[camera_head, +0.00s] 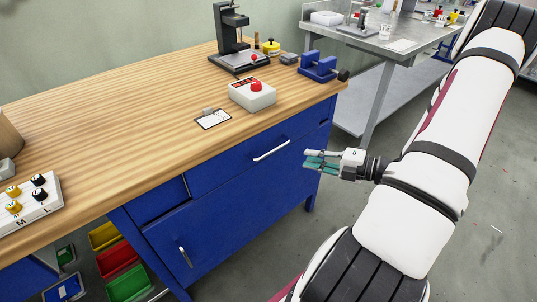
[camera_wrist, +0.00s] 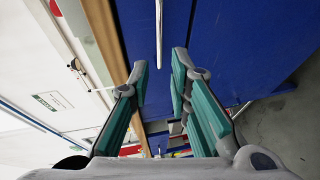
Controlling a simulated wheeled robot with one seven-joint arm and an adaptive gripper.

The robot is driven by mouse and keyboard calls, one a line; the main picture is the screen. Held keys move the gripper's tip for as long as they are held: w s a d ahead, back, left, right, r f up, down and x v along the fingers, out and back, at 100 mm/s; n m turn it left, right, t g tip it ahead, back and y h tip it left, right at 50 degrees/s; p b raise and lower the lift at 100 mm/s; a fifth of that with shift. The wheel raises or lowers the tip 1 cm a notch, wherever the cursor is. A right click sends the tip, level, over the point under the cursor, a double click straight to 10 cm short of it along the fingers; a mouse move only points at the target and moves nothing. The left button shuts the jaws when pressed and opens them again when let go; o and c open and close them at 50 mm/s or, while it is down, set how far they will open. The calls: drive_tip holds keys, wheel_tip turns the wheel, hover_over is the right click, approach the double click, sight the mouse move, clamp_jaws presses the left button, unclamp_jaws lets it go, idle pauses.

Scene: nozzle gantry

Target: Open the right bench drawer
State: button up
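The right bench drawer (camera_head: 225,172) is a blue front under the wooden top, and it looks closed. Its pale bar handle (camera_head: 271,150) runs along the front. My gripper (camera_head: 312,160) is in front of the bench, to the right of the handle in the head view and apart from it. In the wrist view my gripper (camera_wrist: 161,68) is open, with teal finger pads apart and nothing between them. There the handle (camera_wrist: 159,28) shows beyond the fingertips, roughly in line with the gap.
A blue door with its own handle (camera_head: 184,257) is below the drawer. A white box with a red button (camera_head: 252,95), a clipboard (camera_head: 213,119) and a blue vise (camera_head: 320,68) stand on the bench top (camera_head: 120,110). Colored bins (camera_head: 118,258) sit underneath.

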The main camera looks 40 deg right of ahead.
sight(274, 151)
drive_tip(key=b+x, duration=0.2)
drive_tip(key=x, duration=1.1)
drive_tip(key=shift+w+a, duration=0.1)
drive_tip(key=shift+w, duration=0.05)
clamp_jaws()
